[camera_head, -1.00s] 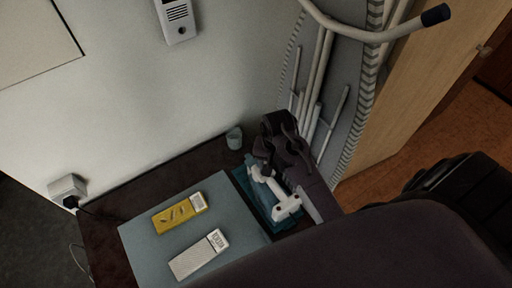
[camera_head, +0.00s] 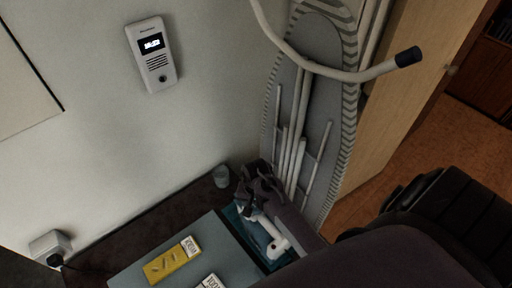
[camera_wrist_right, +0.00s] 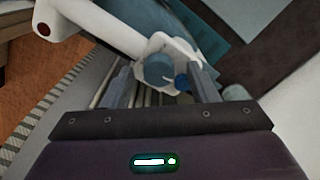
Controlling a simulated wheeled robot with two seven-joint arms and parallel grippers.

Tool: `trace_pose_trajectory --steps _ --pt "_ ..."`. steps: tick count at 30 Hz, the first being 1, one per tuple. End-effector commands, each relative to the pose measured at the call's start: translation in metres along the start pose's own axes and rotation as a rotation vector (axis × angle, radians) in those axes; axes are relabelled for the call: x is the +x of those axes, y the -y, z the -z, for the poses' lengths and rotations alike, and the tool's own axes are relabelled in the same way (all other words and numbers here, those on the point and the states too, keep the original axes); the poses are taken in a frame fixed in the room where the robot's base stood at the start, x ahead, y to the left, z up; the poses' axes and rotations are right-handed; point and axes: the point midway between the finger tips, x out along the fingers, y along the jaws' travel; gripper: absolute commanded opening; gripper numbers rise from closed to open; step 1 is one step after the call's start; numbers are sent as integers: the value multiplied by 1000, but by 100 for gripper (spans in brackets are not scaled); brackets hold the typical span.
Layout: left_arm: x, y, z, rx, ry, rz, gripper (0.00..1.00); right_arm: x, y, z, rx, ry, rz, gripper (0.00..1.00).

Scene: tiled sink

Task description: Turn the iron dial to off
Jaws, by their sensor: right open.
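A round blue-teal knob (camera_wrist_right: 158,70), which looks like the dial, sits at the handle's end. My right gripper (camera_head: 254,187) is at the iron's far end. In the wrist view its open fingers (camera_wrist_right: 160,84) stand either side of the knob; I cannot tell whether they touch it. My left gripper is not in view.
A yellow packet (camera_head: 171,262) and a white packet (camera_head: 211,281) lie on the board. A small grey cup (camera_head: 221,177) stands near the wall. A folded ironing board (camera_head: 318,105) leans beyond my right arm. A white intercom (camera_head: 152,55) is on the wall.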

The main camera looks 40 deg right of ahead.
Motion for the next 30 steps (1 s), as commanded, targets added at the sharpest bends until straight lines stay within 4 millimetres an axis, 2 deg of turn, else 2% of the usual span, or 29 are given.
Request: trace_pose_trajectory --steps 5,15,23,30 --pt "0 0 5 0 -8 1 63 0 0 0 0 0 0 52" --pt "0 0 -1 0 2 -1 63 0 0 0 0 0 0 9" --pt "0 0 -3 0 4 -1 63 0 0 0 -26 0 0 8" --pt "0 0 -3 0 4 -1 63 0 0 0 -146 -1 0 8"
